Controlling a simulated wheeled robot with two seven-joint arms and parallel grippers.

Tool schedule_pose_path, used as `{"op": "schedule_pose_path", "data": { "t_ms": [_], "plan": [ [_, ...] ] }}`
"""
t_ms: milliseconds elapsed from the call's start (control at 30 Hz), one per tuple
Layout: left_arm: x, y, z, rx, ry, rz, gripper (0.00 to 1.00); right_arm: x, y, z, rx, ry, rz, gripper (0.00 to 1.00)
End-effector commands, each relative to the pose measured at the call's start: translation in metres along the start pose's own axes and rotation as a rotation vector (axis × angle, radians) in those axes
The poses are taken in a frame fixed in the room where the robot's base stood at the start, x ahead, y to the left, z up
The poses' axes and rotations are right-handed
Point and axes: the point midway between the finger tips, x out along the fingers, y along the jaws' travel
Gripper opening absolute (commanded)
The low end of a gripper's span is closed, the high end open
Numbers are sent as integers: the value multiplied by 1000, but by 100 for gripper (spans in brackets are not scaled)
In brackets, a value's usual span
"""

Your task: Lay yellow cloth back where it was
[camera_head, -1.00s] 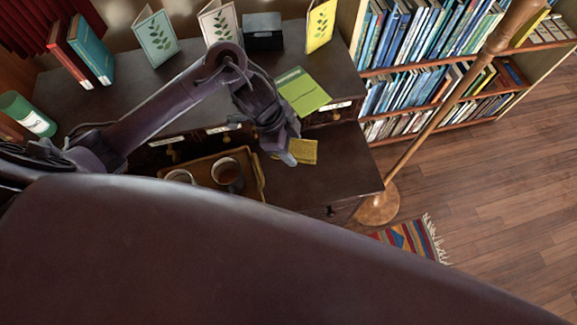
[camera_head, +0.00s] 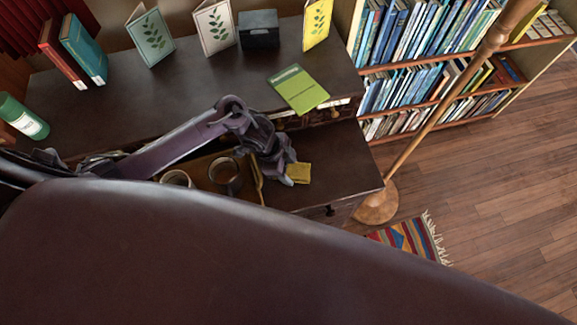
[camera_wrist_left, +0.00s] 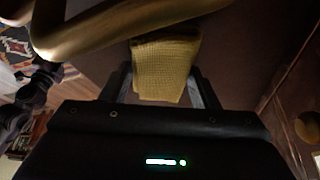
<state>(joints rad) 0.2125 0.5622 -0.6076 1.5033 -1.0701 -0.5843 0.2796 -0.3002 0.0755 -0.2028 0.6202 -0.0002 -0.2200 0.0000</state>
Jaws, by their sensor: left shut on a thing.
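The yellow cloth (camera_head: 299,173) is a small folded piece at the tip of my left gripper (camera_head: 287,176). In the left wrist view the cloth (camera_wrist_left: 165,68) sits between the two fingers of my left gripper (camera_wrist_left: 163,92), which is shut on it. In the head view the cloth is over the dark lower desk top (camera_head: 335,165), right of the tray. I cannot tell whether it touches the surface. My right gripper is not in view.
A wooden tray (camera_head: 258,182) with two mugs, one of them dark (camera_head: 225,175), stands just left of the gripper. A green book (camera_head: 298,89) lies on the upper shelf's edge. A lamp pole (camera_head: 440,110) stands right of the desk. The desk's right part is clear.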

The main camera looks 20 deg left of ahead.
Motion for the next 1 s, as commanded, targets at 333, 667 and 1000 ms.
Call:
{"op": "schedule_pose_path", "data": {
  "t_ms": [333, 667, 1000],
  "plan": [
    [2, 0, 1, 0, 0, 0, 67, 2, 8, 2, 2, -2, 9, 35],
    [2, 0, 1, -1, 0, -1, 77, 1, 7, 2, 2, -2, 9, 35],
    [-43, -2, 0, 2, -2, -5, 77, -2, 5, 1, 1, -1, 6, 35]
  ]
}}
